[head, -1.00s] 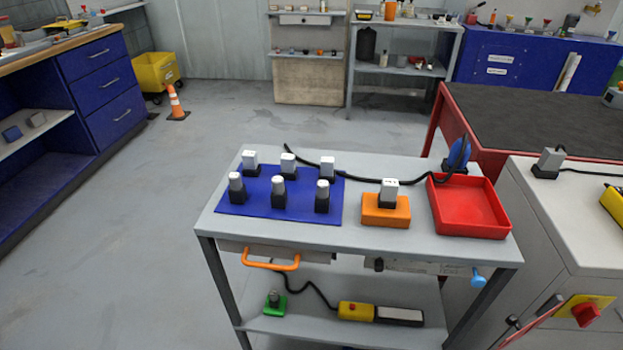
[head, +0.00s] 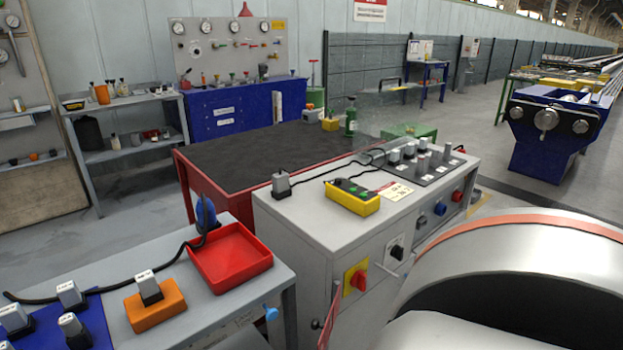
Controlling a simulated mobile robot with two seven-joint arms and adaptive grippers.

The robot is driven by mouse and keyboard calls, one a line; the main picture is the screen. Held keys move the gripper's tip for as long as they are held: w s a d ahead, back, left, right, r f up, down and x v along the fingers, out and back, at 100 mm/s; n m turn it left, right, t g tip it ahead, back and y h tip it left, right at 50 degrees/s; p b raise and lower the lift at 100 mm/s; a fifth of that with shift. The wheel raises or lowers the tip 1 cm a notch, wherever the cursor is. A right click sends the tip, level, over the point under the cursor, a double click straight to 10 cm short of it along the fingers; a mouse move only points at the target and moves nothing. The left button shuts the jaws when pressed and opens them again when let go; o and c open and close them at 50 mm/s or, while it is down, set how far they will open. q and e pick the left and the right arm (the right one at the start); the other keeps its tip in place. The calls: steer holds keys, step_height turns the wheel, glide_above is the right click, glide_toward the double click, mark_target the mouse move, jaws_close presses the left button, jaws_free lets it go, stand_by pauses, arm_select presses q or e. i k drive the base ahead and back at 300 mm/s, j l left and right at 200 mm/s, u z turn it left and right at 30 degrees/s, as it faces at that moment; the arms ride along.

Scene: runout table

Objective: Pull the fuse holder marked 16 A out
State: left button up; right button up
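Several grey and white fuse holders with black bases stand in a dark panel (head: 436,174) on top of a grey cabinet (head: 312,222), right of centre in the head view. One of them (head: 394,156) stands at the panel's left side. Another similar grey piece (head: 281,183) stands alone at the cabinet's left corner, with a black cable. More stand on a blue mat (head: 95,318) at the lower left, partly cut off. One white-topped piece (head: 148,284) sits on an orange block (head: 157,309). The markings are too small to read. Neither gripper is in view.
A red tray (head: 231,262) lies on the grey cart beside the cabinet. A red-framed bench with a dark top (head: 270,150) stands behind.

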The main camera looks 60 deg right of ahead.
mark_target(421, 160)
steer(key=z, duration=2.3)
